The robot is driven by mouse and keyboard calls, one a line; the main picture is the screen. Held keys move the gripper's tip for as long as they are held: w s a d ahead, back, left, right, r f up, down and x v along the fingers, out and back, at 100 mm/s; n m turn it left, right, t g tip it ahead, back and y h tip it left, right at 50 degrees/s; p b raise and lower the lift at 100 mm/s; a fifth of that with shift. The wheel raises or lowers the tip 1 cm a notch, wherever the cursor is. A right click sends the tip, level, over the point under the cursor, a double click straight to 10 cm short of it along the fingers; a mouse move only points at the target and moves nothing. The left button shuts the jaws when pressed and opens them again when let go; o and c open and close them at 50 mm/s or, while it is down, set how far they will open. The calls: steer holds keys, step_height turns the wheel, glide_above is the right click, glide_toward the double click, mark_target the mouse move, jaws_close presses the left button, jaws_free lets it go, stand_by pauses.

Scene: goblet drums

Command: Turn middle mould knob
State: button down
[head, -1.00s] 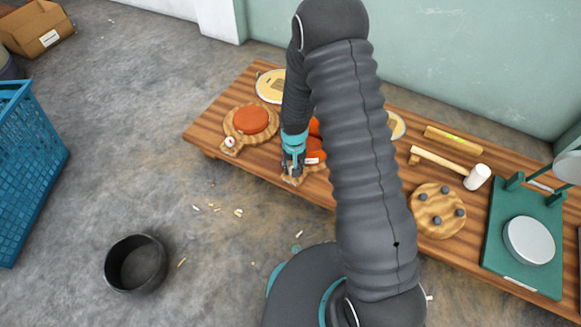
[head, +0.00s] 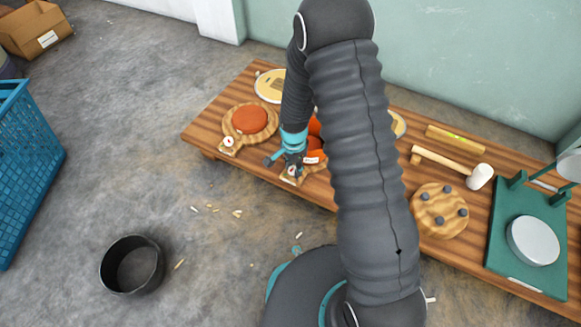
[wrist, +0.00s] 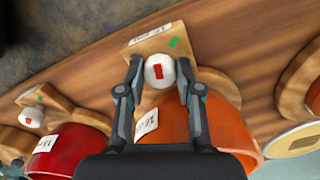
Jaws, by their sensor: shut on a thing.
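The middle mould (head: 313,143) is an orange round form on a wooden board, partly hidden by my arm; in the wrist view it is the orange bowl shape with a white label (wrist: 222,122). Its white round knob (wrist: 152,76) has a red mark on its face, upright in the wrist view. My gripper (wrist: 159,78) is shut on the knob, one finger on each side. In the head view my gripper (head: 291,170) is at the board's front end.
A second mould (head: 250,118) with its own white knob (head: 228,142) sits to the left on the wooden table (head: 205,125). A mallet (head: 445,162), a pegged round board (head: 438,212) and a green press (head: 505,255) stand right. A black bowl (head: 131,281) is on the floor.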

steer(key=m, duration=0.5)
steer(key=shift+w+a+m+b, duration=0.15)
steer(key=shift+w+m+b, duration=0.05)
steer(key=shift+m+b, duration=0.1)
steer(key=shift+w+m, duration=0.1)
steer(key=shift+m, duration=2)
steer(key=shift+r, duration=0.1)
steer(key=c, duration=0.8)
jaws_free()
